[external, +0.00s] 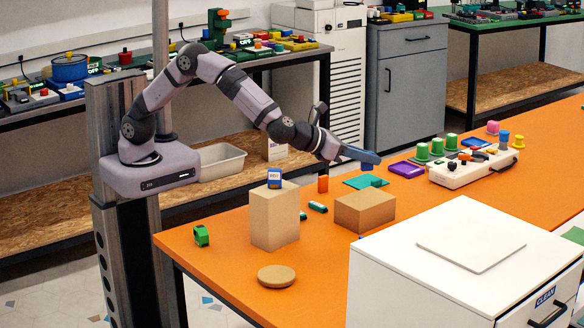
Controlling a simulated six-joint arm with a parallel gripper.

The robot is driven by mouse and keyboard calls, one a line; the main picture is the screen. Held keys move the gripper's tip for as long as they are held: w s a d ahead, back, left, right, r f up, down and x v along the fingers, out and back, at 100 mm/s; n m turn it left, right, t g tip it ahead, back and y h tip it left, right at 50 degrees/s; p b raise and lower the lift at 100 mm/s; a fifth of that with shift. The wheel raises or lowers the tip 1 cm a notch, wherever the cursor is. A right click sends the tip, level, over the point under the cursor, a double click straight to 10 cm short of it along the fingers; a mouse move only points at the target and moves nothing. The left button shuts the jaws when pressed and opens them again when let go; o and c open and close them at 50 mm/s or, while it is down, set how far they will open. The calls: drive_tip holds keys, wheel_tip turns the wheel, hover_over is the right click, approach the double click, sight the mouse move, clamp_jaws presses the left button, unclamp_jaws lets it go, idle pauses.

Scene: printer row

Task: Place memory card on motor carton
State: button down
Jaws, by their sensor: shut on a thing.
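My gripper (374,160) is at the end of the outstretched arm, over the middle of the orange table. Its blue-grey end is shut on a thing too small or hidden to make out. I cannot pick out the memory card for certain. Two plain brown cartons stand on the table: a tall one (274,220) at left and a low one (364,211) just below my gripper in the picture. A small blue-and-white labelled piece (274,178) stands on the tall carton. I cannot read which carton is the motor carton.
A teal flat piece (358,182) and a purple one (407,169) lie beyond the low carton. An orange block (323,184), green pieces (202,235) and a round tan disc (277,276) are nearby. A white control box (470,168) stands right; a white cabinet (400,275) fills the front.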

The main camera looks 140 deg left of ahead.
sight(366, 198)
drive_tip(key=shift+f, duration=3.85)
drive_tip(key=shift+f, duration=0.15)
drive_tip(key=c, duration=1.8)
unclamp_jaws()
drive_tip(key=shift+d+r, duration=0.1)
drive_tip(key=shift+r, duration=0.15)
drive_tip(key=b+v, duration=0.1)
drive_tip(key=v, duration=0.5)
drive_tip(key=shift+d, duration=0.1)
drive_tip(key=shift+s+d+r, duration=0.15)
drive_tip(key=shift+s+d, duration=0.15)
drive_tip(key=shift+d, duration=0.15)
